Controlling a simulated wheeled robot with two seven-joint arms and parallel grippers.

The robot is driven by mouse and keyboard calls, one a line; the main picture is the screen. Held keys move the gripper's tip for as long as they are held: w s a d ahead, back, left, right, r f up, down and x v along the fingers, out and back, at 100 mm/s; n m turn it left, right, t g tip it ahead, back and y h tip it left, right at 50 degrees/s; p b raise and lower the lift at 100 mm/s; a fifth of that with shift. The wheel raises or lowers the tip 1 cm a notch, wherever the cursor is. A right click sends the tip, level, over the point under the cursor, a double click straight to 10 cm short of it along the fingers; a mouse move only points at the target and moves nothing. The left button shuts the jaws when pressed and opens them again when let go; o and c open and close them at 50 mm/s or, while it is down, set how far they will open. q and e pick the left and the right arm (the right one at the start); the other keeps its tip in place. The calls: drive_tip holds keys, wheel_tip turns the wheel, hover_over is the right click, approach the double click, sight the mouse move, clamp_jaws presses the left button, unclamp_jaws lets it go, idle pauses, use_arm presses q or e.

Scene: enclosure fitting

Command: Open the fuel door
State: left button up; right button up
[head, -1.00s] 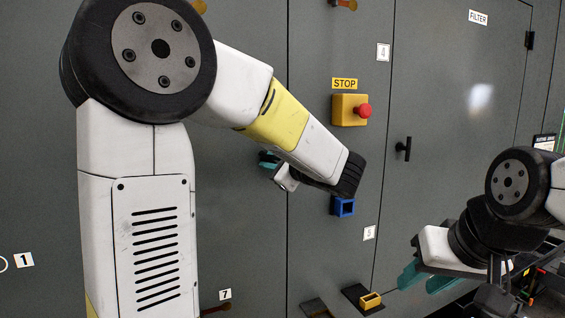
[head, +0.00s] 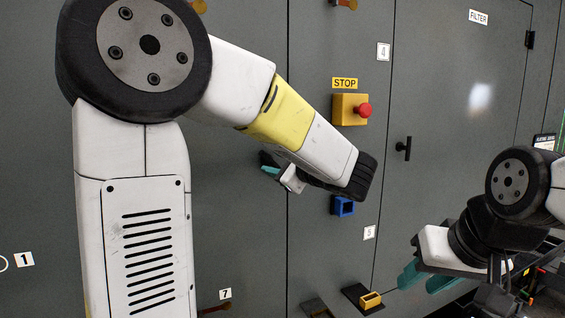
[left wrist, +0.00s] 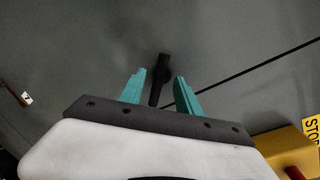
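A grey panel door (left wrist: 90,50) fills much of the left wrist view; no fuel label is readable. A black handle (left wrist: 161,78) stands on it, between the two teal fingers of my left gripper (left wrist: 160,88). The fingers are apart, one on each side of the handle, with gaps visible; how deep they reach is unclear. In the head view my left gripper (head: 272,169) is mostly hidden behind my left forearm, close to the grey wall, with a dark piece beside its fingertip. My right gripper (head: 424,281) is open and empty at the lower right.
A yellow box with a red stop button (head: 351,110) and a blue socket (head: 343,206) stick out to the right of my left gripper. The filter door (head: 455,130) has its own black handle (head: 404,148). A yellow socket (head: 370,300) is low down.

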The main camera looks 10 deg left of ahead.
use_arm(q)
drive_tip(key=v, duration=0.5)
drive_tip(key=shift+s+d, duration=0.1)
drive_tip(key=shift+s, duration=0.05)
